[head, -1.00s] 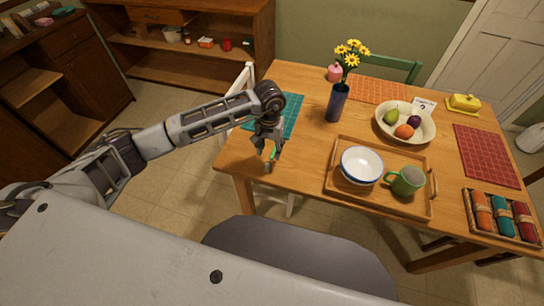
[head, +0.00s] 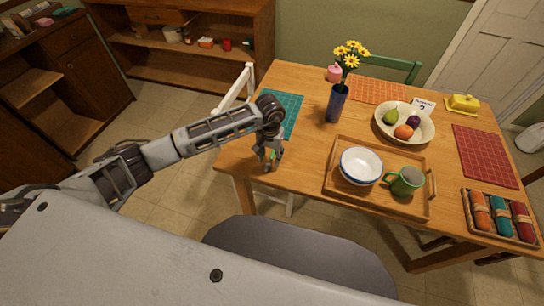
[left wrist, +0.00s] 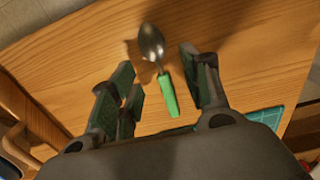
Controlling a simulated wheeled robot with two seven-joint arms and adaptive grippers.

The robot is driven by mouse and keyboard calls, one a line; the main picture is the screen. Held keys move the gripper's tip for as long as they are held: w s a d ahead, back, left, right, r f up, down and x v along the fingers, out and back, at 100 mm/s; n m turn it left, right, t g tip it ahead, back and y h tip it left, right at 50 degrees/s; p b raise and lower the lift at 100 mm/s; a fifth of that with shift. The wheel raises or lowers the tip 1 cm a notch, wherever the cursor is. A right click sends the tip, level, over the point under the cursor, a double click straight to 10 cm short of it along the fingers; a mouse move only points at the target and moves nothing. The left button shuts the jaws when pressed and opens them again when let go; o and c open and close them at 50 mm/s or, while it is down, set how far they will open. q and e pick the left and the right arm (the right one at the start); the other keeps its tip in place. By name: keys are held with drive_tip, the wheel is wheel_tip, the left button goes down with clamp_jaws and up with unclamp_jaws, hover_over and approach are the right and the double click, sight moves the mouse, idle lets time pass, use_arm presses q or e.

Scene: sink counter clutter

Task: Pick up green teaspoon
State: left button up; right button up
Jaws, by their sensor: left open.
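The green teaspoon (left wrist: 168,93) lies on the wooden table in the left wrist view, with a metal bowl and a green handle. Its handle points toward my gripper and lies between the two spread fingers. My left gripper (left wrist: 160,88) is open around the handle's sides, with no finger seen touching it. In the head view my left gripper (head: 268,163) is low over the table's near left edge. Only a small bit of green shows there, and most of the spoon is hidden by the gripper. My right gripper is not seen.
A wooden tray (head: 378,204) with a white bowl (head: 361,166) and a green mug (head: 406,181) stands right of my gripper. A blue vase (head: 337,103) with yellow flowers stands behind. A teal placemat (head: 288,108) lies beyond the gripper. A white chair (head: 236,88) stands at the left edge.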

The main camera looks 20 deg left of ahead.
use_arm(q)
drive_tip(key=shift+f, duration=0.75)
drive_tip(key=c, duration=0.9)
